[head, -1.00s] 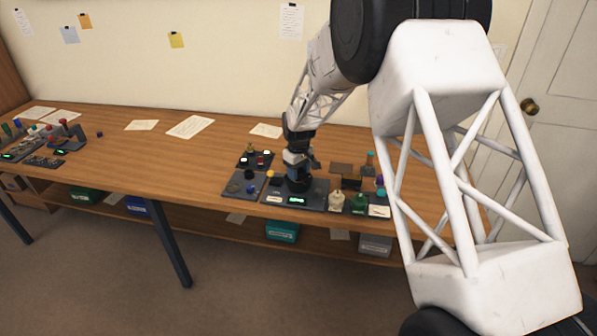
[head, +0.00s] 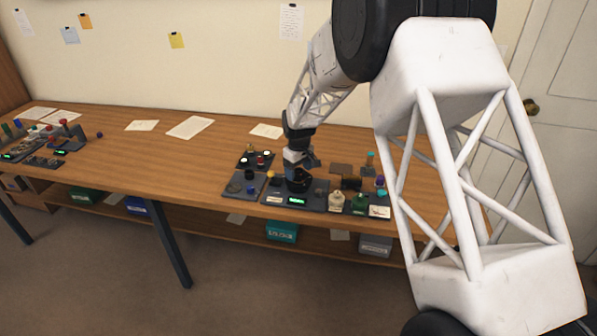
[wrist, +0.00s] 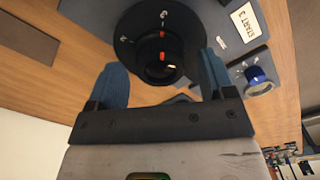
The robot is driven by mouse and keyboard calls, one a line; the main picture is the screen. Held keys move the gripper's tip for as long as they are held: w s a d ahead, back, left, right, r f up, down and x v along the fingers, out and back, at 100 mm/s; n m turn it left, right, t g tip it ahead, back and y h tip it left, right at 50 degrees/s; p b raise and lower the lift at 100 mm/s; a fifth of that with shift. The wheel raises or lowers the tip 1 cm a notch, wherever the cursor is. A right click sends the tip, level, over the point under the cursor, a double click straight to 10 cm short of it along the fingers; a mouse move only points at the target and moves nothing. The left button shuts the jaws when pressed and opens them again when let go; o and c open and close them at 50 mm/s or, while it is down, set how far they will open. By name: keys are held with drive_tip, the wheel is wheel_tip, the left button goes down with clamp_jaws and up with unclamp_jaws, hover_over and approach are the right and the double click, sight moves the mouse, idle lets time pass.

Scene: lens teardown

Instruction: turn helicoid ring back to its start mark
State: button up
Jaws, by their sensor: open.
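The helicoid ring (wrist: 130,42) is a black round part on a grey base in the wrist view, with white marks and two red marks in line on it. A label reading "START 3" (wrist: 245,24) lies on the base beside it. In the head view the black lens assembly (head: 298,183) stands on the bench under my gripper (head: 300,165). In the wrist view my gripper (wrist: 165,78) is open, its two blue fingers apart on either side of the lens's near part. I cannot tell whether either finger touches it.
A blue-topped knob (wrist: 258,78) sits close to the right finger. Bottles (head: 337,202) stand right of the base, and a dark tray (head: 244,187) lies to its left. The middle of the wooden bench (head: 170,160) is mostly clear.

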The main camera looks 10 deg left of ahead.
sight(299, 171)
drive_tip(key=shift+r, duration=3.45)
drive_tip(key=shift+d+r, duration=0.15)
drive_tip(key=shift+r, duration=0.05)
drive_tip(key=s+d+r+m+t, duration=0.1)
drive_tip(key=s+d+r+m, duration=0.2)
drive_tip(key=s+d+r, duration=0.7)
drive_tip(key=s+d+r+m, duration=0.2)
drive_tip(key=s+d+r, duration=0.7)
drive_tip(key=d, duration=0.4)
drive_tip(key=s+d+m, duration=0.3)
drive_tip(key=s+d, duration=0.3)
drive_tip(key=s, duration=0.9)
drive_tip(key=s+d+f+m+t, duration=0.1)
drive_tip(key=s+d+m, duration=0.2)
drive_tip(key=s+d, duration=0.4)
drive_tip(key=s, duration=0.9)
drive_tip(key=shift+f+t, duration=0.3)
